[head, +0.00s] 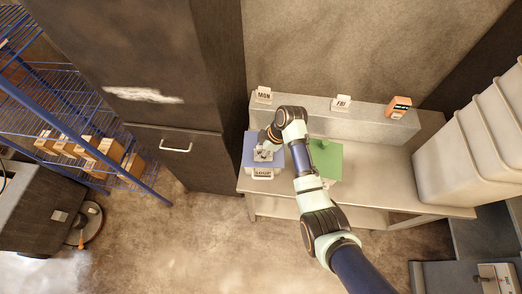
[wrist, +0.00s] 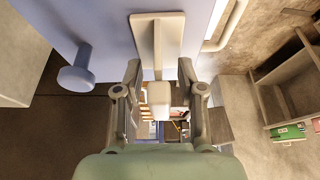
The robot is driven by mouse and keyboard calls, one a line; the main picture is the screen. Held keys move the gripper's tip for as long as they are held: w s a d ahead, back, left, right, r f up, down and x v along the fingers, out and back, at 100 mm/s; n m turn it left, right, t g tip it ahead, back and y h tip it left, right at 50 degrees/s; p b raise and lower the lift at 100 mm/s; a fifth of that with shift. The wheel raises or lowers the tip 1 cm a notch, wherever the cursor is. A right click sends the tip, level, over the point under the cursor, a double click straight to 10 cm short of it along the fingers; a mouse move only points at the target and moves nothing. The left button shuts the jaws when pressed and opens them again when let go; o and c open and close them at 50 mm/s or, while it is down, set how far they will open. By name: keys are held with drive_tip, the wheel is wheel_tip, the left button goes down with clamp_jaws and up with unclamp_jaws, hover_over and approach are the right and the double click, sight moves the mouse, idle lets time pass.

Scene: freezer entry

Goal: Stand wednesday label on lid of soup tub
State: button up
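The soup tub (head: 262,174), marked SOUP on its front, stands at the left end of the bench with a blue lid (head: 249,152). In the wrist view the blue lid (wrist: 100,30) has a round blue knob (wrist: 76,78). A pale label (head: 262,156) is over the lid; its flat piece and small block show in the wrist view (wrist: 157,30). Its writing is not readable. My gripper (wrist: 160,75) is over the lid, its fingers on either side of the label with small gaps showing. Whether the label's base fully rests on the lid is unclear.
A green lid (head: 327,162) with a knob is right of my gripper. The MON label (head: 264,94), FRI label (head: 341,103) and an orange device (head: 398,107) stand on the back ledge. White bins (head: 470,135) crowd the right end. Bare bench (head: 385,180) lies between.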

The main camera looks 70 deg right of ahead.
drive_tip(key=v, duration=1.2)
drive_tip(key=shift+r, duration=0.15)
drive_tip(key=w+a+r+m+t+h, duration=0.1)
drive_tip(key=w+a+r+t, duration=0.1)
drive_tip(key=w+a, duration=0.5)
drive_tip(key=w+a+r+t+h, duration=0.1)
drive_tip(key=w+a+r, duration=0.2)
drive_tip(key=a, duration=0.9)
drive_tip(key=w+a+r+m+t+h, duration=0.1)
drive_tip(key=w+a+r+t, duration=0.1)
drive_tip(key=w+a, duration=0.55)
drive_tip(key=s+a+r+m+t, duration=0.1)
drive_tip(key=s+a+r, duration=0.1)
drive_tip(key=a+r, duration=0.2)
drive_tip(key=s+a+r+m+t+y, duration=0.1)
drive_tip(key=s+a+r+t, duration=0.1)
drive_tip(key=a, duration=0.9)
wheel_tip(320, 180, up, 3)
drive_tip(key=shift+s+f+t, duration=0.25)
drive_tip(key=shift+s+t, duration=0.05)
drive_tip(key=shift+s, duration=0.25)
